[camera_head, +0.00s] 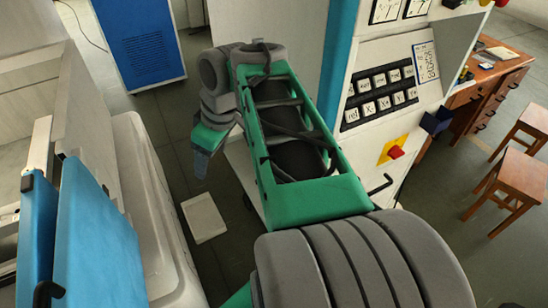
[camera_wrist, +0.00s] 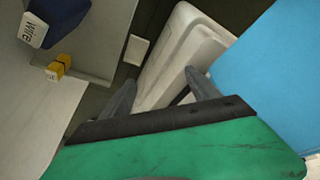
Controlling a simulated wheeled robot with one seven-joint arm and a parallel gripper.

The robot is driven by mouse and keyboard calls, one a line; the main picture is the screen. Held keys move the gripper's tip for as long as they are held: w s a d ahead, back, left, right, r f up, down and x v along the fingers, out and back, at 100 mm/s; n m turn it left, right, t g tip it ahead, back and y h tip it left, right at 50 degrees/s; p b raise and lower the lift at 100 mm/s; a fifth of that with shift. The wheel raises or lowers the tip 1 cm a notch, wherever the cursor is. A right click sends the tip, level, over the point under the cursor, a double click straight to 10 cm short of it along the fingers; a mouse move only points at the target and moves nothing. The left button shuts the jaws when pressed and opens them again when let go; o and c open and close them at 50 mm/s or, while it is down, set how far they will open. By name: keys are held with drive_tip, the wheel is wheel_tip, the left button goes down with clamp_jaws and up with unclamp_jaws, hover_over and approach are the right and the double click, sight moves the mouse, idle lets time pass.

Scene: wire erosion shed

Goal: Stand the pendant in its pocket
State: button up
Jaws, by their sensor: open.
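My gripper (camera_head: 203,165) hangs pointing down between the white machine cabinet and the pale machine housing at the left. In the wrist view my gripper (camera_wrist: 161,88) is open, with nothing between its two grey fingers. I cannot pick out the pendant for sure in either view. A dark blue box marked "WIRE" (camera_wrist: 35,33) shows at the upper left of the wrist view, apart from the fingers. A small yellow block with a pale label (camera_wrist: 57,68) is just below it. I cannot tell which thing is the pocket; a dark blue open holder (camera_head: 436,121) is on the cabinet's right side.
A white flat slab (camera_head: 204,218) lies on the floor below my gripper. Blue panels (camera_head: 95,235) and the pale rounded housing (camera_head: 150,205) stand at the left. A keypad (camera_head: 379,95) and red button (camera_head: 396,153) are on the cabinet. Wooden stools (camera_head: 508,190) stand at right.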

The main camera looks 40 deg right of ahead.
drive_tip(key=shift+o, duration=1.3)
drive_tip(key=s+d+r+n, duration=0.2)
drive_tip(key=s+d+r, duration=0.1)
drive_tip(key=d, duration=0.8)
drive_tip(key=shift+n, duration=1.2)
drive_tip(key=s+d, duration=0.2)
drive_tip(key=s+d+r, duration=0.1)
drive_tip(key=d, duration=0.1)
drive_tip(key=shift+s+d+r, duration=0.15)
drive_tip(key=shift+s+d, duration=0.1)
drive_tip(key=shift+s, duration=0.1)
drive_tip(key=b+x, duration=0.4)
drive_tip(key=x, duration=0.3)
drive_tip(key=shift+w+d+f, duration=0.15)
drive_tip(key=shift+f, duration=0.05)
drive_tip(key=shift+c, duration=0.3)
clamp_jaws()
